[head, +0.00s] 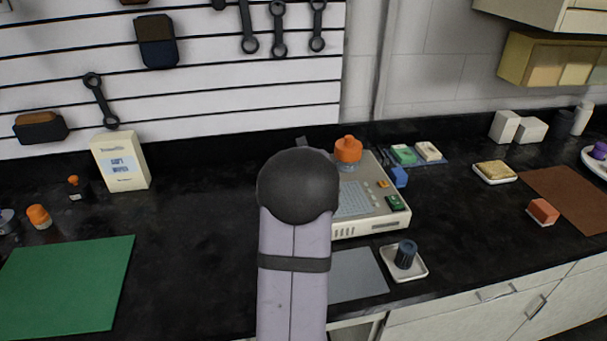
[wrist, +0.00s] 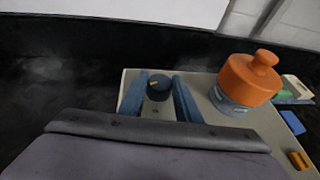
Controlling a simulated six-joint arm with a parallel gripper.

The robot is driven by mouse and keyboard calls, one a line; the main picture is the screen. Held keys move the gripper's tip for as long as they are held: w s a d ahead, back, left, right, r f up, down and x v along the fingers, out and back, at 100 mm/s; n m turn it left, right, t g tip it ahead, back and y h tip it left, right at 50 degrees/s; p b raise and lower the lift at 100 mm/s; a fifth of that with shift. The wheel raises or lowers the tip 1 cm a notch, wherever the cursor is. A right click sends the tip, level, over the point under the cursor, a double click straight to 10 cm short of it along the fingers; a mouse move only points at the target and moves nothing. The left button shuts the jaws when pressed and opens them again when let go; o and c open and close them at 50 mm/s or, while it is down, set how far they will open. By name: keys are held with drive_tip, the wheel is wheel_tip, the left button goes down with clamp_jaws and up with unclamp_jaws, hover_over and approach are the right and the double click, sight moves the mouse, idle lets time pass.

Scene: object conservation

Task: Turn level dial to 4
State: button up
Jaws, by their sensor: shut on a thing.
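The dial (wrist: 158,88) is a dark blue round knob with a small yellow pointer mark, on the far left part of a beige device (wrist: 225,128). My gripper (wrist: 159,92) has its two blue fingers on either side of the dial and is shut on it. The scale numbers around the dial cannot be read. In the head view the beige device (head: 370,228) stands on the black counter, and my arm hides the dial and fingers.
An orange-capped container (wrist: 250,78) stands on the device just right of my fingers; it also shows in the head view (head: 348,150). Orange (head: 383,184) and green (head: 396,202) parts sit on the device's right side. A white dish (head: 415,275) holds a dark ribbed knob (head: 405,254).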

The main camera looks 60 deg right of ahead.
drive_tip(key=shift+s+a+f+b, duration=0.1)
drive_tip(key=shift+s+f+b, duration=0.1)
drive_tip(key=shift+b, duration=0.25)
drive_tip(key=o, duration=0.8)
drive_tip(key=shift+o, duration=1.3)
drive_tip(key=shift+s+a+r, duration=0.1)
drive_tip(key=shift+a+r, duration=0.05)
drive_tip(key=shift+r, duration=0.05)
drive_tip(key=shift+b+v, duration=0.85)
drive_tip(key=shift+v, duration=2.75)
